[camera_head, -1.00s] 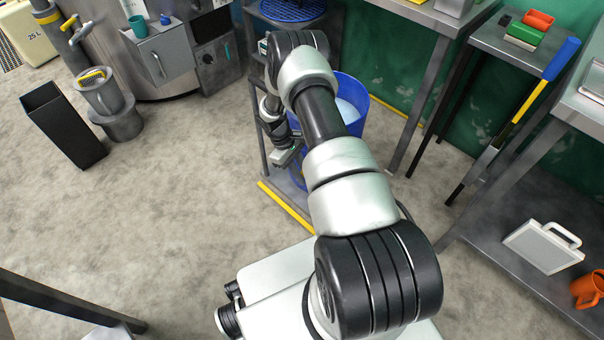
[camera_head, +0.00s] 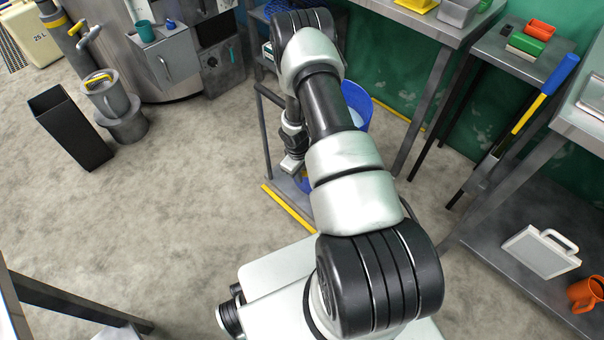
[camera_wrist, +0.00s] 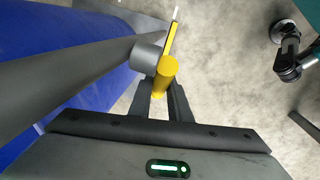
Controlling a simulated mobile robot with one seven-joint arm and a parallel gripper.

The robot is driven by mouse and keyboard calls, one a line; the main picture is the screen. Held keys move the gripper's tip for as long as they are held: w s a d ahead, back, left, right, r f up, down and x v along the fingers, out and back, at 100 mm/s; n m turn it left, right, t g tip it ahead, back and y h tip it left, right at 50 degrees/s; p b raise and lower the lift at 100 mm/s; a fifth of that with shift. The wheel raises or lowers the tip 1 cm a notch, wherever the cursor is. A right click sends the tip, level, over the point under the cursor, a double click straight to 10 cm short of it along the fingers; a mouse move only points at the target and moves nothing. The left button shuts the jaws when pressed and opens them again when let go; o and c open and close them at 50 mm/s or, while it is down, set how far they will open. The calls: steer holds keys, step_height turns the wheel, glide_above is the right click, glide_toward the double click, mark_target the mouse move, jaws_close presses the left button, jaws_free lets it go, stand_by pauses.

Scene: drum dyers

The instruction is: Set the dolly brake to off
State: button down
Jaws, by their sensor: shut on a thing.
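The dolly (camera_head: 265,128) is a grey frame with a low platform, carrying a blue drum (camera_head: 356,103) mostly hidden behind my arm. My gripper (camera_head: 292,165) is low at the dolly's left side, and its fingers are too small to make out there. In the wrist view a yellow handle (camera_wrist: 167,70), apparently the brake lever, sits beside a grey round hub (camera_wrist: 146,58). My gripper (camera_wrist: 164,92) is shut on the yellow handle there. The drum also fills the left of the wrist view (camera_wrist: 50,20), behind a thick grey dolly tube (camera_wrist: 70,72). The brake's marking is not readable.
A yellow strip (camera_head: 288,208) lies low along the dolly's front. A black open bin (camera_head: 70,130) and a grey pot on a stand (camera_head: 125,128) are at left. Workbenches (camera_head: 505,45) stand at right. The floor at centre left is clear.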

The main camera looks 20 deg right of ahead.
steer(key=c, duration=1.9)
jaws_free()
